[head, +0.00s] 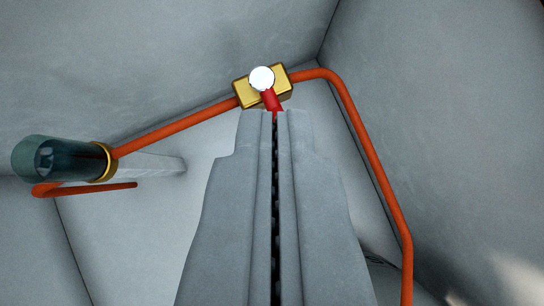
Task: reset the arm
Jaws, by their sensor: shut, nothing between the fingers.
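My gripper (275,115) reaches up the middle of the head view with its two grey fingers closed together and nothing between them. Just beyond the fingertips is a brass valve block (243,92) with a round white cap (262,78) and a short red handle (271,101). The fingertips overlap the lower end of the red handle in the picture. I cannot tell whether they touch it.
An orange pipe (370,150) runs from the valve to the right and down; another stretch (175,131) runs left to a dark green glass cylinder (62,160) with a brass collar (104,162). Grey walls (430,110) enclose the space. Open room lies lower left.

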